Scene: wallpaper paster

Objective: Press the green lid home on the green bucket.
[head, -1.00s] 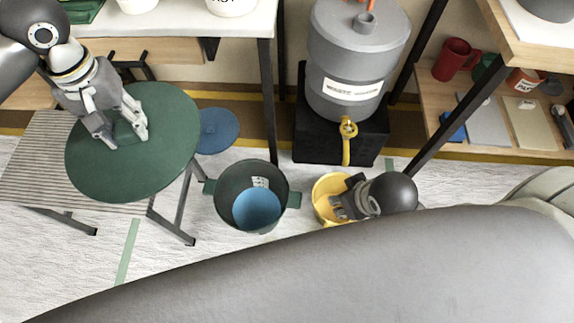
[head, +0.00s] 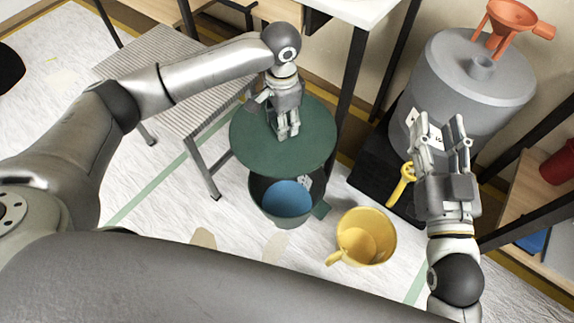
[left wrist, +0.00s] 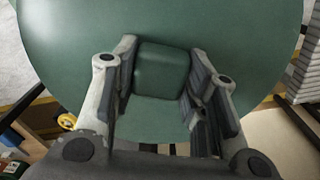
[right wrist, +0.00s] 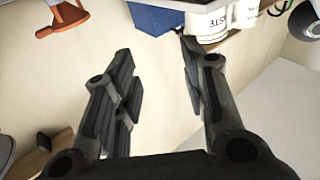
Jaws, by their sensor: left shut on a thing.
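The round green lid (head: 255,150) is held up by its knob in my left gripper (head: 288,134). The left wrist view shows the square knob (left wrist: 162,70) between the two fingers, with the lid's top face (left wrist: 70,40) around it. The green bucket (head: 268,212) stands on the floor, open, with something blue (head: 288,198) inside. In the head view the lid overlaps the bucket's far part; its height above the rim is hard to tell. My right gripper (head: 441,130) is open and empty, raised in front of the grey drum. Its fingers (right wrist: 160,90) are wide apart in its wrist view.
A yellow bucket (head: 380,232) stands on the floor right of the green bucket. A ribbed grey step (head: 140,62) is at the left. The grey drum (head: 460,72) with a yellow tap (head: 401,184) sits on a black stand at the right. Table legs rise behind the lid.

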